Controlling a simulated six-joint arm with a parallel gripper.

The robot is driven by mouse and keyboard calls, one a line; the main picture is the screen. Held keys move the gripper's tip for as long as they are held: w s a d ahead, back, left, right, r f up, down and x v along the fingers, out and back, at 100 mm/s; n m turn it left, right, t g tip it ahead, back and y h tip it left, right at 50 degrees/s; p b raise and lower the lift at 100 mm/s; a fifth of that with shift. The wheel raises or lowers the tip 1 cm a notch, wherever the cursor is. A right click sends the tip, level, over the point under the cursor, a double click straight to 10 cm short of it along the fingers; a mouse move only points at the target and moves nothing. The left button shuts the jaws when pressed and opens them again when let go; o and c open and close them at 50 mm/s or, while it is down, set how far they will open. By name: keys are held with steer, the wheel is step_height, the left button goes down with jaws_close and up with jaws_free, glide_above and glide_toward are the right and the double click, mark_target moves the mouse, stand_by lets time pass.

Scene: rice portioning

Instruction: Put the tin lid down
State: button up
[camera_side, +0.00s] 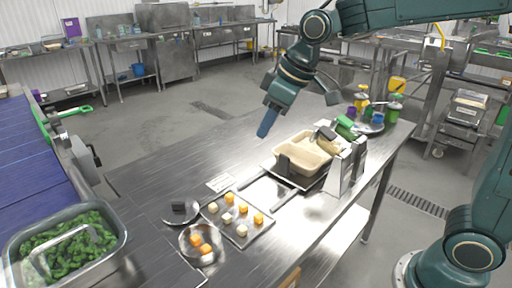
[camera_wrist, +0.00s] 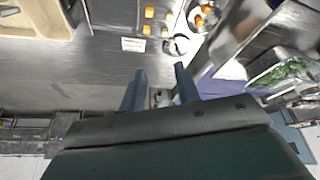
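The tin lid (camera_side: 170,217), a round steel disc with a black knob, lies on the steel table to the left of the tray. It also shows in the wrist view (camera_wrist: 169,49), near the top centre. The round tin (camera_side: 204,261) with orange cubes inside stands just in front of the lid, uncovered. My gripper (camera_side: 266,128) is in the air above the table, behind and to the right of the lid, well apart from it. In the wrist view, my two fingers (camera_wrist: 160,78) are spread with nothing held between them.
A tray (camera_side: 241,243) with orange and pale cubes sits beside the tin. A white card (camera_side: 220,183) lies behind it. A beige container (camera_side: 302,154) and an upright metal stand (camera_side: 345,172) are to the right. A pan of greens (camera_side: 118,232) is at the left. Bare table lies behind the lid.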

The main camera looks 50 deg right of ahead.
steer(key=s+d+f+m+h, duration=0.1)
steer(key=s+d+m, duration=0.1)
steer(key=s, duration=0.9)
steer(key=s+d+f+m+t, duration=0.1)
steer(key=s+d+m, duration=0.2)
steer(key=s, duration=0.7)
steer(key=shift+s+d+h, duration=0.35)
steer(key=shift+d+h, duration=0.05)
steer(key=shift+d, duration=0.55)
